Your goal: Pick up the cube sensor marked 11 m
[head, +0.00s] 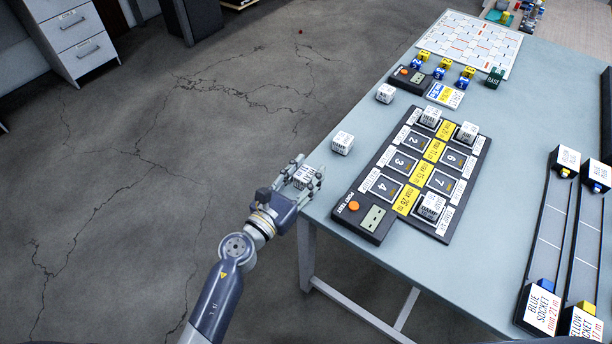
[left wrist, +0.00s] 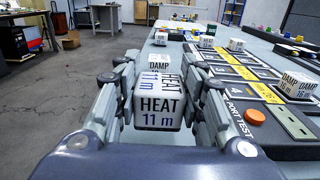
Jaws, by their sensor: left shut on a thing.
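The white cube sensor marked HEAT 11 m (left wrist: 157,108) is between the fingers of my left gripper (left wrist: 157,112) in the left wrist view. In the head view my left gripper (head: 304,176) is shut on this cube (head: 303,177) at the table's left edge. I cannot tell whether the cube touches the table. A cube marked DAMP (left wrist: 159,62) stands just beyond it; it is likely the cube (head: 342,143) in the head view. Another white cube (head: 386,93) stands farther back. My right gripper is not in view.
A dark numbered board (head: 376,162) with a PORT TEST box and orange button (head: 354,206) lies just right of my left gripper. Several white cubes stand on it, one at its front (head: 431,207). Two dark rails (head: 549,230) lie at the right. Bare tabletop (head: 470,265) lies between.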

